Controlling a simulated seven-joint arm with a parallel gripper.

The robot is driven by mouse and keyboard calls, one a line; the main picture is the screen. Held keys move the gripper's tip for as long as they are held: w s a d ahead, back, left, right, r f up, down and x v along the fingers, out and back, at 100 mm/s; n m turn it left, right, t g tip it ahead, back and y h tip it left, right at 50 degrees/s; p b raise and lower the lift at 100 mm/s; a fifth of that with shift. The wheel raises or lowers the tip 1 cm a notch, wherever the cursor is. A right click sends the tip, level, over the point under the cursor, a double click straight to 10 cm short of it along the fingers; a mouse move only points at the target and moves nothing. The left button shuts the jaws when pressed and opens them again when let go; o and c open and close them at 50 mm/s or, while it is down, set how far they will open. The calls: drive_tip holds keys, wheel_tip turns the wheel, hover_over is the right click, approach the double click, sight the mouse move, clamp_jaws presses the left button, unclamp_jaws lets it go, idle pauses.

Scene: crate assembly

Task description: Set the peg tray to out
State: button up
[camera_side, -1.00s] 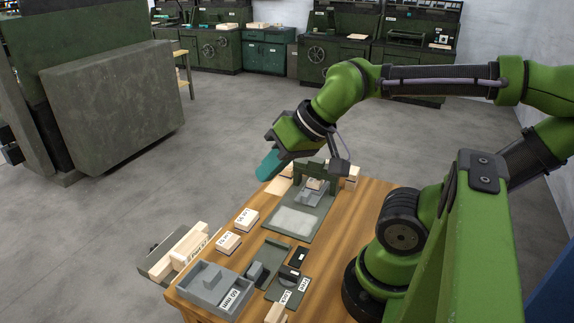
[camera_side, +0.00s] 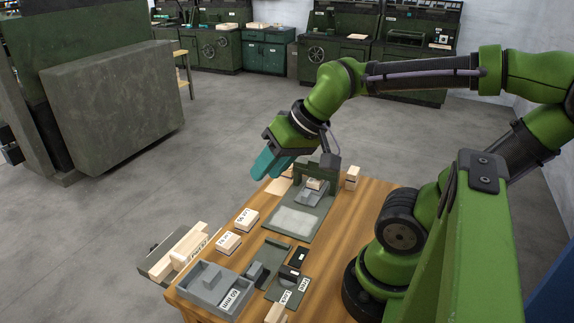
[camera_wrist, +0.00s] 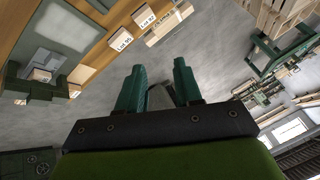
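My gripper (camera_side: 266,166) is above the far left edge of the table in the side view, tilted and apart from everything on it. In the wrist view its two teal fingers (camera_wrist: 159,82) stand apart, with no held object visible. No part is clearly labelled as the peg tray. A grey tray marked 60 mm (camera_side: 205,297) sits at the table's near left corner. A dark green fixture (camera_side: 299,232) with a pale window and a grey block lies below and right of my gripper. Its plate also shows in the wrist view (camera_wrist: 80,35).
Two labelled wooden blocks (camera_side: 246,219) (camera_side: 229,243) lie along the table's left side. A small panel (camera_side: 288,284) with dark parts and labels is near the front. A rack with wooden bars (camera_side: 180,250) adjoins the left edge. A large grey block (camera_side: 115,103) stands farther left.

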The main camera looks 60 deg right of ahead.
drive_tip(key=shift+o, duration=0.6)
drive_tip(key=w+d+f+m+g, duration=0.1)
drive_tip(key=d+m, duration=0.2)
drive_tip(key=d, duration=0.3)
drive_tip(key=w+d+f+m+g+h, duration=0.1)
drive_tip(key=w+d+f+m+g, duration=0.1)
drive_tip(key=d, duration=0.3)
drive_tip(key=shift+w+d+m, duration=0.15)
drive_tip(key=shift+d+m, duration=0.25)
drive_tip(key=m+g, duration=0.4)
drive_tip(key=m, duration=0.3)
hover_over(307, 193)
drive_tip(key=f, duration=0.1)
drive_tip(key=shift+h, duration=0.3)
wheel_tip(307, 193, down, 17)
drive_tip(key=shift+w, duration=0.1)
clamp_jaws()
